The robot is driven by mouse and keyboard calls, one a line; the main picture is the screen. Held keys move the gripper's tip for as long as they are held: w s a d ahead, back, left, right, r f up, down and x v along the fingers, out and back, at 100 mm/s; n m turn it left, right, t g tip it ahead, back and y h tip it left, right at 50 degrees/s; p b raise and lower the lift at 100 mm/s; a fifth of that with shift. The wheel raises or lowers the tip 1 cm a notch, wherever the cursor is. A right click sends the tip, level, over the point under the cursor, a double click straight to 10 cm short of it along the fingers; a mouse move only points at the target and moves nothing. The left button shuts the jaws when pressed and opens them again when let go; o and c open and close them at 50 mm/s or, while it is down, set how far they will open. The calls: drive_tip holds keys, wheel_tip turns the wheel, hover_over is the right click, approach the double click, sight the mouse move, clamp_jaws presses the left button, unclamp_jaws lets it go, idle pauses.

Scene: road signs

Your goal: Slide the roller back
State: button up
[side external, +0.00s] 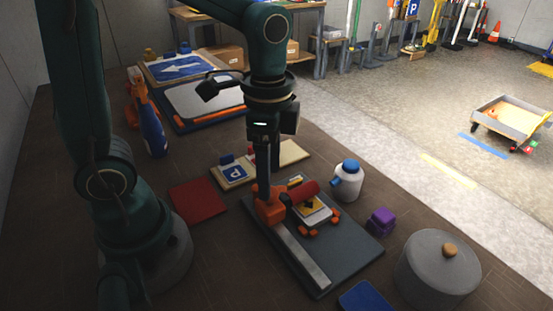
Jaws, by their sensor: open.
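A red roller (304,192) lies over the far part of a white sign plate with a yellow diamond (313,207). The roller sticks out to the right from an orange carriage (270,209) at the far end of a pale metal rail (303,258). The rail runs along the left side of a grey board (350,248). My gripper (266,184) points down at the orange carriage, and its jaws are open. The fingertips are dark and overlap the carriage, so I cannot tell whether they touch it.
A white bottle with a blue cap (347,182), purple blocks (380,221) and a grey pot (437,268) stand to the right. A red mat (197,198) lies left of the board. A blue spray bottle (150,128) stands further left. The near rail is clear.

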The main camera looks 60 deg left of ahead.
sight(270, 204)
drive_tip(key=shift+f, duration=1.55)
clamp_jaws()
